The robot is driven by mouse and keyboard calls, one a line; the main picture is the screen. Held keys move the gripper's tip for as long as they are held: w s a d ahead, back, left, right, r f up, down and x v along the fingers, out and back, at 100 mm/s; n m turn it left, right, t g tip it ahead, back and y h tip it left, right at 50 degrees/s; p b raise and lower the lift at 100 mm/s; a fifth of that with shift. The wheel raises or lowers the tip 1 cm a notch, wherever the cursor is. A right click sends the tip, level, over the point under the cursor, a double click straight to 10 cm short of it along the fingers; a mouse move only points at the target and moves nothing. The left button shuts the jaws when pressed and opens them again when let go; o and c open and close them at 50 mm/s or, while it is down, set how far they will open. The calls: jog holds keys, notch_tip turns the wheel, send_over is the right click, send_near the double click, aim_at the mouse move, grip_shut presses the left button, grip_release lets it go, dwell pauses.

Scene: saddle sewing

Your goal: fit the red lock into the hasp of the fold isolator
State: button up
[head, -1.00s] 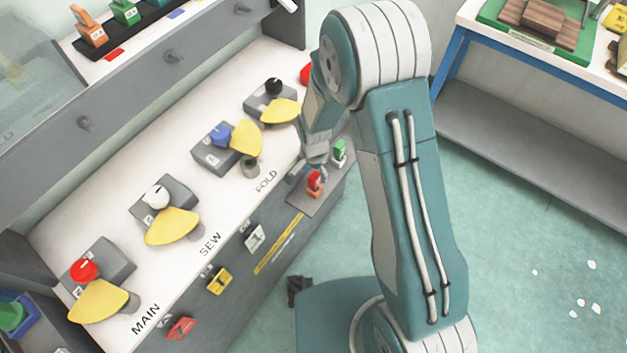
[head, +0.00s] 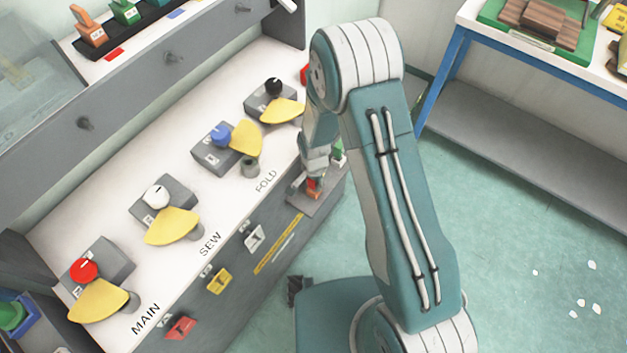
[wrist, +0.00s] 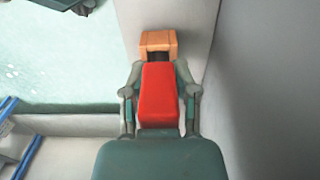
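The red lock (wrist: 160,95) stands between the two fingers of my gripper (wrist: 160,72) in the wrist view, and the fingers appear to press on both its sides. An orange part (wrist: 158,42) with a dark opening lies just past its far end. In the head view my gripper (head: 315,172) is low over the small grey shelf at the cabinet's right end and hides most of the lock. The fold isolator (head: 222,147), with a blue knob, sits on the white top above the word FOLD. A yellow plate (head: 246,138) and a short grey-green cylinder (head: 250,168) are beside it.
A green item (head: 339,152) stands right behind my gripper on the shelf. Other isolators with red (head: 84,270), white (head: 156,195) and black (head: 273,87) knobs line the bench.

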grip_shut()
jog(key=shift+r, duration=0.2)
jog(key=shift+r, duration=0.3)
jog(key=shift+r, duration=1.75)
jog(key=shift+r, duration=1.85)
